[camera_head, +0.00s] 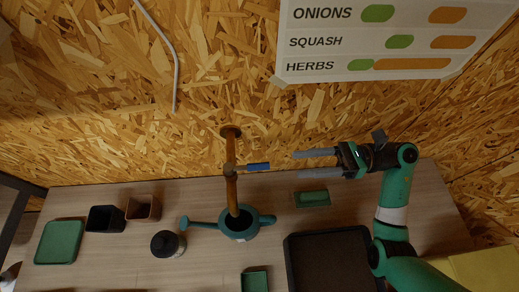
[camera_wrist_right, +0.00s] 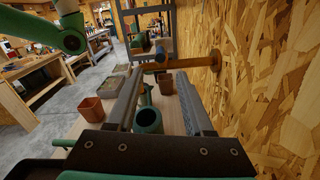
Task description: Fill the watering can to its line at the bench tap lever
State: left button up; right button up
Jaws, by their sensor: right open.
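The brass tap (camera_head: 231,185) comes out of the chipboard wall, and its spout points down over the open top of the teal watering can (camera_head: 239,234). Its blue lever (camera_head: 258,167) sticks out to the right. The can stands upright on the bench, spout to the left; its line and water level cannot be made out. My right gripper (camera_head: 300,165) is open and empty, its fingers pointing left at the lever, a short gap away. In the right wrist view the lever (camera_wrist_right: 160,55) shows just beyond the fingertips, with the can (camera_wrist_right: 148,121) below. My left gripper is out of view.
A sign (camera_head: 370,40) hangs on the wall above.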

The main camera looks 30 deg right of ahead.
aim_at(257, 165)
jog(key=p+x, duration=0.2)
jog(key=x, duration=0.9)
jog(key=shift+w+a+r, duration=0.1)
jog(key=shift+a+r, duration=0.05)
grip_shut()
dwell(0.9)
